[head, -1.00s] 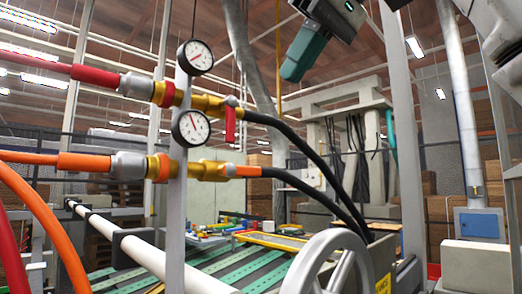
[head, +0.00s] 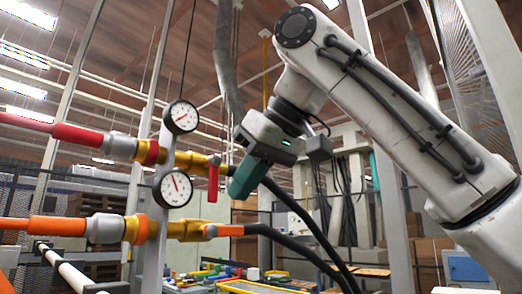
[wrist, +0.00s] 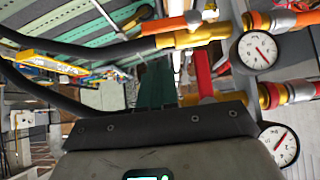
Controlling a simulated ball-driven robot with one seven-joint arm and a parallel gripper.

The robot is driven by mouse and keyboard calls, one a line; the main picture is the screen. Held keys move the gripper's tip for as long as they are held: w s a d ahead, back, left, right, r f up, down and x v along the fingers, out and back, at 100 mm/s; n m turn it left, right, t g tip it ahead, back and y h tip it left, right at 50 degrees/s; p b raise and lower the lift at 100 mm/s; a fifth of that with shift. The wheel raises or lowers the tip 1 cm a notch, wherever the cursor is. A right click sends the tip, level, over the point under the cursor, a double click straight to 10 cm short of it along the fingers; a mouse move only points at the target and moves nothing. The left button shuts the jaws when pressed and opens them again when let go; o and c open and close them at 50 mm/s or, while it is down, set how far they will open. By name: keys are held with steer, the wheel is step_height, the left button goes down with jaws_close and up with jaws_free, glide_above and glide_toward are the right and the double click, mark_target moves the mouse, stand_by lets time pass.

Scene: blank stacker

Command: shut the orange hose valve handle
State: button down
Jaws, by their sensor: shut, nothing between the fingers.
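The orange valve handle (head: 224,230) lies along the lower brass pipe of the orange hose (head: 57,227), pointing right toward the black hose. It also shows in the wrist view (wrist: 166,25) at the top, along the brass fitting. My gripper (head: 237,192) is shut and empty, its teal fingers pointing down-left, above and slightly right of the orange handle in the head view. I see no contact with the handle. The teal fingers also show in the wrist view (wrist: 155,82), beyond the dark gripper body. The handle is unobstructed in both views.
A red handle (head: 213,178) hangs down from the upper brass valve, close left of my gripper. Two round gauges (head: 173,188) sit on the grey post. Black hoses (head: 300,222) run down to the right, partly behind my gripper. A yellow-edged table lies below.

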mark_target(225, 231)
steer(key=shift+d+f, duration=0.1)
steer(key=shift+f, duration=1.55)
steer(key=shift+s+f, duration=0.1)
steer(key=shift+s, duration=0.05)
